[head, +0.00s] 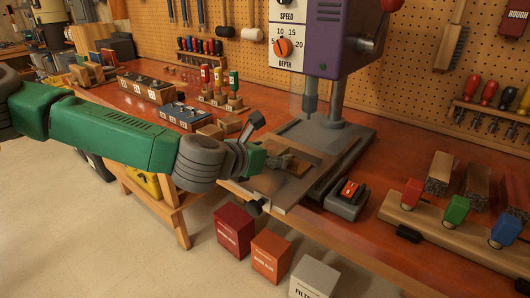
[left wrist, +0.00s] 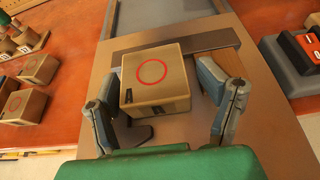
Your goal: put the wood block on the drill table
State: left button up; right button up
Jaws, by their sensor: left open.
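My left gripper (left wrist: 164,98) is open, with one finger on each side of the block. A gap shows between the block and the right finger; contact at the left finger is unclear. In the head view my left gripper (head: 262,164) reaches over the front of the drill table (head: 293,192), and I cannot clearly make out the block there. My right gripper is not in view.
The purple drill press (head: 345,40) rises behind the board. Two similar blocks (left wrist: 38,68) (left wrist: 22,106) sit on the bench to the left. Paint-like boxes (head: 270,255) stand below the bench's front edge.

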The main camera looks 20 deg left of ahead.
pick_arm(q)
jog(key=shift+r+p, duration=0.7)
jog(key=shift+r, duration=0.05)
jog(key=v, duration=0.8)
jog(key=shift+s+a, duration=0.1)
jog(key=shift+p+v, duration=0.8)
jog(key=shift+v, duration=0.4)
jog(key=shift+s+a+r+p, duration=0.1)
jog(key=shift+s+a+p, duration=0.15)
jog(key=shift+s, duration=0.3)
jog(key=shift+d, duration=0.1)
